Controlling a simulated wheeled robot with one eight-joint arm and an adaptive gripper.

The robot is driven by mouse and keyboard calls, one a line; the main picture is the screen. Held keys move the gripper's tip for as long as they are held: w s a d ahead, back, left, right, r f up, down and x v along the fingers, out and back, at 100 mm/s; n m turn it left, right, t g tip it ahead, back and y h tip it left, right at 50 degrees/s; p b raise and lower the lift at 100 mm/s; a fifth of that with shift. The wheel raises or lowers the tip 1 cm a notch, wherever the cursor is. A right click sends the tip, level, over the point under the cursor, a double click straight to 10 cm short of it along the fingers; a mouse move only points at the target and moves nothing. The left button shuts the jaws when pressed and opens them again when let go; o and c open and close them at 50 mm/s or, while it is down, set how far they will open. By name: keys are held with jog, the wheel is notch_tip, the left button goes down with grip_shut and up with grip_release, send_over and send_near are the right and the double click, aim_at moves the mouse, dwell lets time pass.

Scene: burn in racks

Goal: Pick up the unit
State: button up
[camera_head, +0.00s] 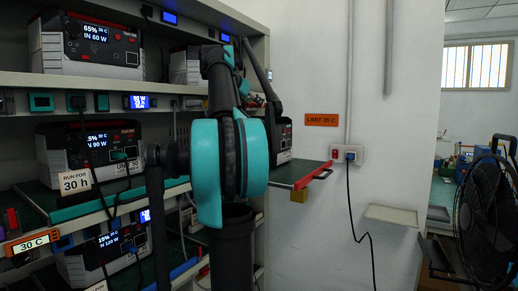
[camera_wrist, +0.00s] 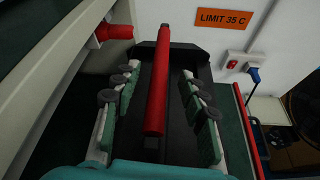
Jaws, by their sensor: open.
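A dark unit with a long red bar handle (camera_wrist: 157,85) fills the middle of the wrist view. My gripper (camera_wrist: 159,76) is open, with one padded finger on each side of the red handle. The handle lies between the fingers with a gap visible on both sides. In the head view, a dark unit (camera_head: 284,141) stands on a green shelf board, mostly hidden behind my arm. My gripper is largely hidden there too.
Other units stand on the rack at left, including a top one (camera_head: 90,47) and a middle one (camera_head: 95,152) with cables. The green board (camera_head: 300,170) has a red front edge. An orange limit sign (camera_head: 322,120) and a fan (camera_head: 485,210) are at right.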

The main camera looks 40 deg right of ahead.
jog(key=x, duration=0.4)
jog(key=shift+w+d+f, duration=0.1)
jog(key=shift+d+f, duration=0.05)
grip_shut()
